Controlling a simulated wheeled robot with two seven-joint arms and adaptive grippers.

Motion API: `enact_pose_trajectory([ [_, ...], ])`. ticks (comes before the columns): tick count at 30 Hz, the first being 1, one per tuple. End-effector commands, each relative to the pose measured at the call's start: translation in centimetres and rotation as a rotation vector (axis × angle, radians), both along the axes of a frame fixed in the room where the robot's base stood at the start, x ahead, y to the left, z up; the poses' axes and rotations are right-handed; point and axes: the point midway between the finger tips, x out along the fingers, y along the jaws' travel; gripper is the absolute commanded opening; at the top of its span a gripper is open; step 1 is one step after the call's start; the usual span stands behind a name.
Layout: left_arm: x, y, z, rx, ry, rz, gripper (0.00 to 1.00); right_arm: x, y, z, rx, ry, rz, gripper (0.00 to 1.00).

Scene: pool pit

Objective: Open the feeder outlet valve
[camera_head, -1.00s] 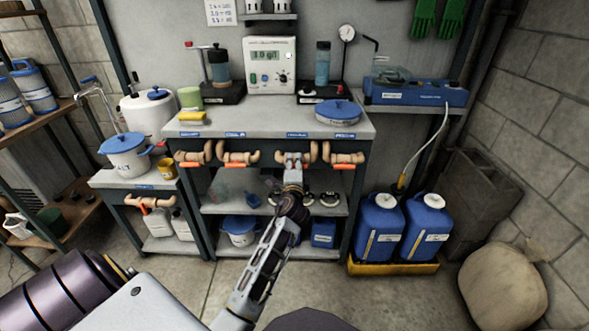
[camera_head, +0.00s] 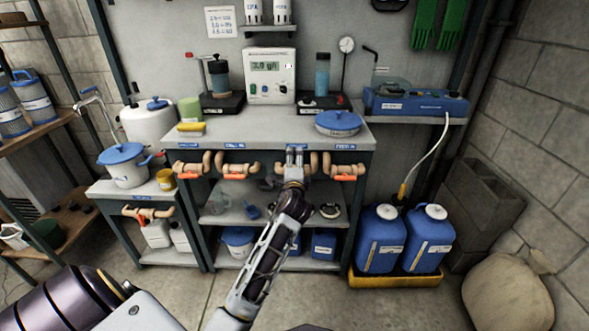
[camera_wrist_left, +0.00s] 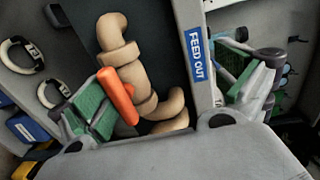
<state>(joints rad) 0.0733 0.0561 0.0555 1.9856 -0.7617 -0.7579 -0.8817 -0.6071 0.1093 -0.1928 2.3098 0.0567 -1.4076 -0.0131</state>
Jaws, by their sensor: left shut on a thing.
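The feeder outlet valve is a tan pipe (camera_wrist_left: 120,53) with an orange handle (camera_wrist_left: 118,96), beside the blue FEED OUT label (camera_wrist_left: 196,53) on the bench edge in the left wrist view. The handle lies along the pipe, slightly slanted to the bench edge. My left gripper (camera_head: 294,152) is at this valve under the bench front in the head view and covers the handle there. In the left wrist view, its green-padded fingers (camera_wrist_left: 168,100) lie on either side of the handle and bench edge; one finger is against the handle. My right gripper is out of view.
Similar orange-handled valves stand close on both sides, one on the left (camera_head: 237,166) and one on the right (camera_head: 343,166). The bench top (camera_head: 275,126) is just above. Blue jugs (camera_head: 382,238) stand in a yellow tray (camera_head: 364,282) at the lower right.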

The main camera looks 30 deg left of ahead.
Motion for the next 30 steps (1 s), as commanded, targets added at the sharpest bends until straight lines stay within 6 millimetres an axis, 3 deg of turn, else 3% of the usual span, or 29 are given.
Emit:
enact_pose_trajectory([
  [1,0.1,-0.1,1.2,0.010,-0.018,-0.003,0.79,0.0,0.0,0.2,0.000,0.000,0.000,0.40],
  [5,-0.1,-0.1,1.1,0.009,-0.018,-0.003,0.70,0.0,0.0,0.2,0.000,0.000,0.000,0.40],
  [20,-1.7,-1.2,1.1,0.007,-0.018,-0.004,0.60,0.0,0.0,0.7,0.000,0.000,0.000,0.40],
  [23,-2.1,-1.4,1.1,0.007,-0.017,-0.003,0.51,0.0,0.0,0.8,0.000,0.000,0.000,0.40],
  [24,-2.3,-1.5,1.1,0.006,-0.016,-0.003,0.40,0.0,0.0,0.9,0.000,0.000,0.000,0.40],
  [25,-2.4,-1.5,1.0,0.006,-0.015,-0.003,0.36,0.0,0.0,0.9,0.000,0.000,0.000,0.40],
  [30,-3.0,-1.9,0.5,0.002,-0.008,-0.002,0.36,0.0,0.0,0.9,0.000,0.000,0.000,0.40],
])
